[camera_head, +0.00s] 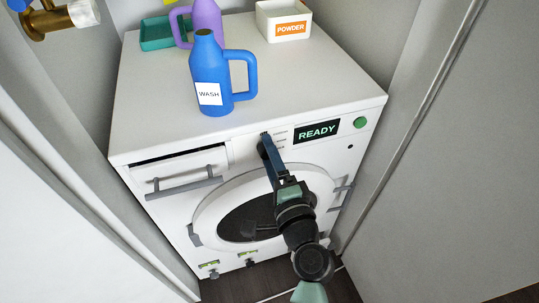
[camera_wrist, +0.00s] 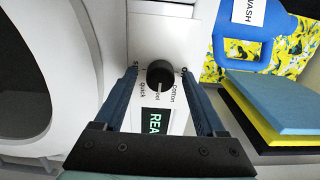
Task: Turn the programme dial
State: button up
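The programme dial (camera_wrist: 160,74) is a round black knob on the washer's white front panel, with a pale pointer mark and small words around it, including "Quick", "Wool" and "Cotton". In the wrist view my gripper (camera_wrist: 159,76) is open, with one blue finger on each side of the dial and visible gaps between. I cannot tell how deep the fingertips reach along the knob. In the head view my gripper (camera_head: 264,142) is at the panel left of the display and hides most of the dial. The washer (camera_head: 150,105) shows "READY" on its display (camera_head: 317,131).
The blue WASH jug (camera_head: 210,75), purple jug (camera_head: 207,18), green tray (camera_head: 160,33) and POWDER box (camera_head: 284,20) stand on top. The detergent drawer (camera_head: 182,172) is left of the dial, the round door (camera_head: 205,215) below. Walls stand close on both sides.

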jog(key=v, duration=1.3)
jog(key=shift+r, duration=0.1)
dwell(0.3)
